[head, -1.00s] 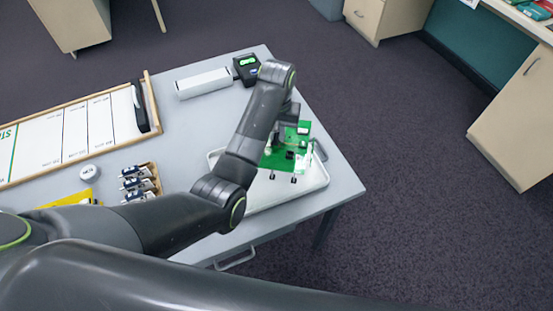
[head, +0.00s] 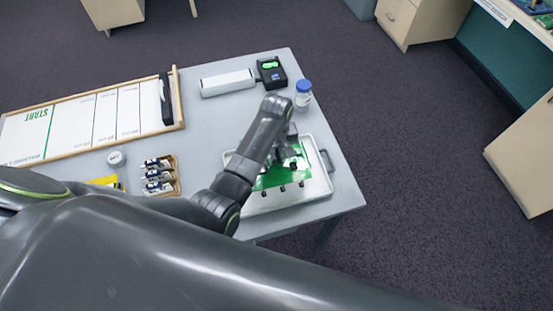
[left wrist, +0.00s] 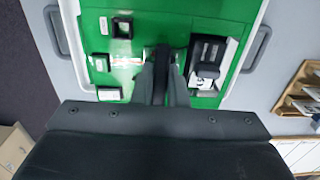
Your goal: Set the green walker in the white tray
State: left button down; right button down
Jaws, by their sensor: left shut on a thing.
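The green walker (head: 271,180), a flat green board with black parts and small dark feet, is inside the outline of the white tray (head: 318,192), at or very near its floor. I cannot tell whether all its feet touch. My left gripper (head: 290,160) reaches down from above and is shut on the walker near its middle. In the left wrist view the fingers (left wrist: 161,78) close on a part of the green board (left wrist: 185,14), and the tray's dark handles show on both sides. My right gripper is not in view.
A blue-capped jar (head: 303,95) stands behind the tray, near the black device (head: 271,72) and white bar (head: 228,83). A wooden rack (head: 160,177) of small vehicles and a framed START board (head: 75,125) are to the left. The table's right edge is close to the tray.

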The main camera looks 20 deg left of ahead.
pick_arm(q)
jog(key=shift+f, duration=2.25)
jog(key=shift+f, duration=0.1)
jog(key=shift+f, duration=0.15)
jog(key=c, duration=1.5)
grip_release()
jog(key=shift+o, duration=0.2)
jog(key=shift+r, duration=0.25)
notch_tip(320, 180, up, 12)
jog(key=shift+f, duration=0.1)
